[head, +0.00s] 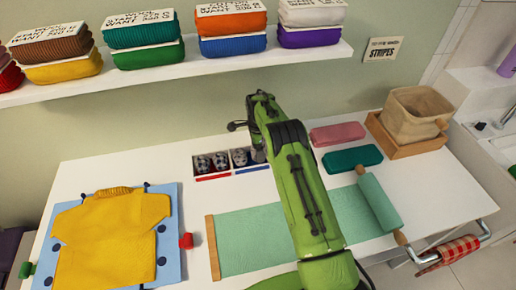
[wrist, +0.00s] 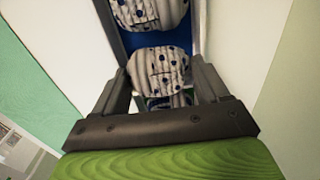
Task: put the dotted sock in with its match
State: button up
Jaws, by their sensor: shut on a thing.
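My gripper (wrist: 163,88) is shut on a white sock roll with dark blue dots (wrist: 160,70), which sits between its two fingers. Another dotted sock (wrist: 150,10) lies just beyond it in a blue-floored compartment. The held sock is over or in that same compartment; I cannot tell how deep it sits. In the head view, the small divided box (head: 250,169) stands at the back of the white table, with a red strip at its left front and a blue strip at its right front. Patterned sock rolls (head: 203,163) fill the red-strip side. My arm's end partly hides the blue-strip side.
A yellow shirt (head: 105,235) lies on a blue board at left. A green mat (head: 245,240) with a roller (head: 378,202) lies in front. Pink and teal bundles (head: 337,134) and a cloth basket (head: 413,115) stand right. A shelf (head: 200,75) of folded knits hangs above.

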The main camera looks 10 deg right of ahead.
jog(key=shift+f+b, duration=0.3)
jog(key=o, duration=0.9)
jog(key=shift+c, duration=1.4)
jog(key=shift+o, duration=0.4)
